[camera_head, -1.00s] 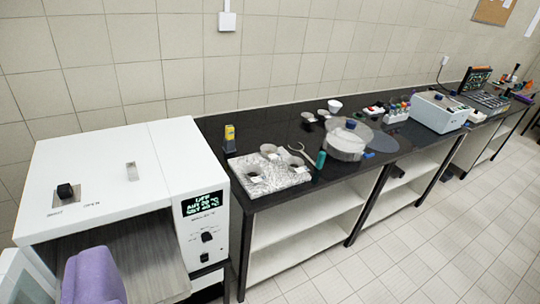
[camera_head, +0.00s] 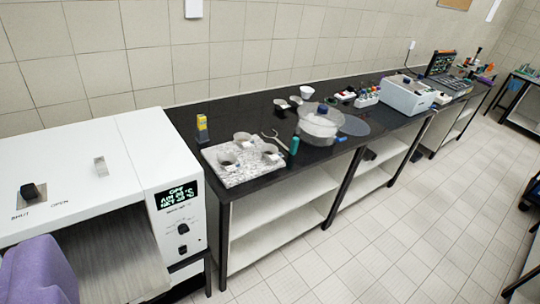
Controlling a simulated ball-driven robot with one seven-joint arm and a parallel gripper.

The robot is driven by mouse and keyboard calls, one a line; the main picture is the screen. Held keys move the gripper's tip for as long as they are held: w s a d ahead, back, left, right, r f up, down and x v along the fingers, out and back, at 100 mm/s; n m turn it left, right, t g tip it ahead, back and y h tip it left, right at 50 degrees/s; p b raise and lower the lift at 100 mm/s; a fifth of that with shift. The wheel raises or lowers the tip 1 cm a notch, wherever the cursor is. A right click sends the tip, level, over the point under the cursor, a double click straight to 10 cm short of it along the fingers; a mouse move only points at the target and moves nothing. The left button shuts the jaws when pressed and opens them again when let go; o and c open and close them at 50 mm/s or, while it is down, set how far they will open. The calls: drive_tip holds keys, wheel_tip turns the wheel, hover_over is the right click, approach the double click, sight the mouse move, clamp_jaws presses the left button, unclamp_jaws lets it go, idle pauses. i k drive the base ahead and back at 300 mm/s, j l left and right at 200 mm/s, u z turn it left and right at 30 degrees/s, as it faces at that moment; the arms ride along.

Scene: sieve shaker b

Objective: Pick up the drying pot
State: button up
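Several small grey pots with white labels stand on a speckled stone slab (camera_head: 225,176) at the near end of the black bench. One is at the front left (camera_head: 228,160), one at the back (camera_head: 243,140) and one at the right (camera_head: 270,153). I cannot tell which of them is the drying pot, and the labels are too small to read. A small white bowl (camera_head: 306,91) stands farther back. My gripper does not show in this view.
A white oven (camera_head: 125,135) with a lit display stands at the left, its front open. A purple cloth-like thing (camera_head: 38,272) is close at lower left. A clear round vessel (camera_head: 320,122) and green bottle (camera_head: 294,146) stand right of the slab. Floor is clear in front.

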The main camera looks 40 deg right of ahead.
sight(269, 151)
drive_tip(key=i+l+z, duration=0.25)
drive_tip(key=i+l, duration=0.55)
drive_tip(key=l, duration=0.3)
drive_tip(key=i+l+z, duration=0.25)
drive_tip(key=i+l, duration=0.65)
